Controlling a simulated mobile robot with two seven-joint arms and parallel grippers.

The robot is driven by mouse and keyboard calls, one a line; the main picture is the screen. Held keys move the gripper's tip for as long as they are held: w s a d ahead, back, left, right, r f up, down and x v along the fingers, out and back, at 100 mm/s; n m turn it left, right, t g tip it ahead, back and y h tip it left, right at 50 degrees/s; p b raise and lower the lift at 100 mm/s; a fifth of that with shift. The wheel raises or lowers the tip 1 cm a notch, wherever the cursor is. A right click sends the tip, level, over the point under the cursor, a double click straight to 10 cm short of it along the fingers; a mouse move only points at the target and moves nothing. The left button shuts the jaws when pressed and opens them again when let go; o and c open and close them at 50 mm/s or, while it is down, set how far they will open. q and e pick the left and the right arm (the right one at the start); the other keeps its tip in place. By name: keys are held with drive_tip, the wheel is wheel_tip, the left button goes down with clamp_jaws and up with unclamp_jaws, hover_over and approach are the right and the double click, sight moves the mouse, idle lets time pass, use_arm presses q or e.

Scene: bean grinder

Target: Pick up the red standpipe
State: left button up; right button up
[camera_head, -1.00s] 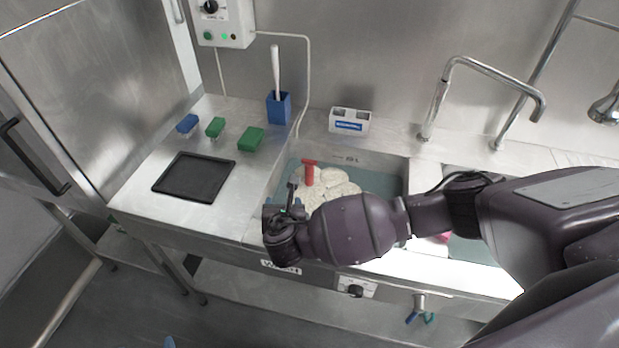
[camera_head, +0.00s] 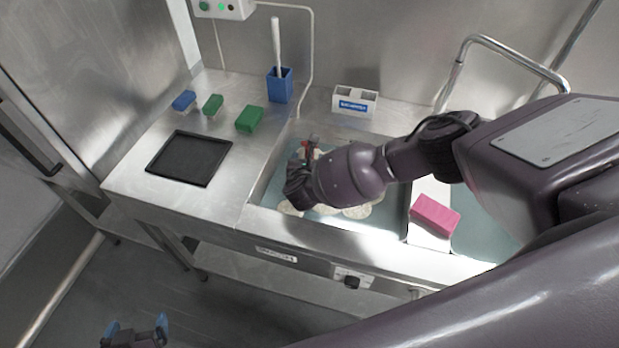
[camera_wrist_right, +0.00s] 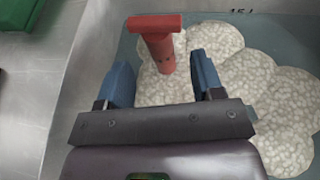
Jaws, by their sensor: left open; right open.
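The red standpipe (camera_wrist_right: 158,46) has a T-shaped top and stands among pale speckled lumps in the sink. In the head view the standpipe (camera_head: 306,144) is mostly hidden by my right arm. My right gripper (camera_wrist_right: 162,70) is open over the sink, with one blue finger on each side of the pipe's line. The pipe shows ahead of and between the fingertips; I cannot tell its exact depth, and no contact shows. My left gripper (camera_head: 137,330) is open and empty, low over the floor at the lower left.
The sink (camera_head: 262,180) has a raised metal rim. A black tray (camera_head: 189,158), green and blue blocks, and a blue holder (camera_head: 280,86) stand on the left counter. A white caddy (camera_head: 354,101) is behind the sink. A pink sponge (camera_head: 435,215) lies on the divider at right.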

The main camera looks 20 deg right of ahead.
drive_tip(key=shift+r+b+x, duration=0.2)
drive_tip(key=shift+b+x, duration=0.25)
drive_tip(key=shift+x, duration=2.2)
drive_tip(key=shift+w, duration=0.1)
clamp_jaws()
